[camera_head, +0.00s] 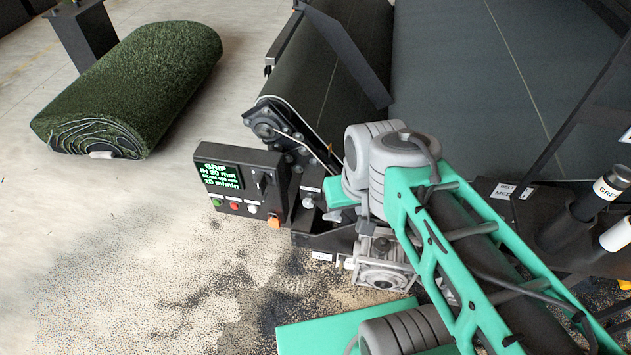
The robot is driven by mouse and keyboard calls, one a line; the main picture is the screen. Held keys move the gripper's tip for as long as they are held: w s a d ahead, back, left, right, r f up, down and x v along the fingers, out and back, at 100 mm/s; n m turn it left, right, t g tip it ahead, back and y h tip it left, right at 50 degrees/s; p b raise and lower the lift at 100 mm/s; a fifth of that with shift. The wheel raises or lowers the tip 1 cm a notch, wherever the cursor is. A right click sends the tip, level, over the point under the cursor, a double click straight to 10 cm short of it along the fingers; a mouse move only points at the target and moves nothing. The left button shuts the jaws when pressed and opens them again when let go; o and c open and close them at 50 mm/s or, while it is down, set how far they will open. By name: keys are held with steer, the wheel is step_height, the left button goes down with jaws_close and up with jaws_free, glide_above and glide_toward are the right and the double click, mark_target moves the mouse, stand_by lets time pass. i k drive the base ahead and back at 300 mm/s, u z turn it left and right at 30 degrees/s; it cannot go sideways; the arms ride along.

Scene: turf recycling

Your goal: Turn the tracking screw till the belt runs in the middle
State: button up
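A wide dark belt (480,75) runs along the top right, with a thin pale line along it. To its left is a dark roller or second belt section (330,75) with a bolted bearing end (268,128). I cannot tell whether the belt is centred. Small metal parts (309,187) show between the control box and my arm; I cannot tell whether one is the tracking screw. My green and grey arm comes in from the lower right and covers this area.
A black control box (238,180) with a lit display, reading partly "GRIP" and "10 m/min", and several buttons stands left. A grey gearbox (380,270) sits below my arm. A turf roll (130,85) lies upper left. Granules (190,280) cover the floor. Dark and white cylinders (600,190) stand right.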

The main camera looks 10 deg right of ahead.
mark_target(309, 202)
steer(key=u, duration=0.3)
steer(key=k, duration=1.05)
steer(key=u, duration=1.55)
steer(key=i, duration=1.55)
steer(key=z, duration=0.5)
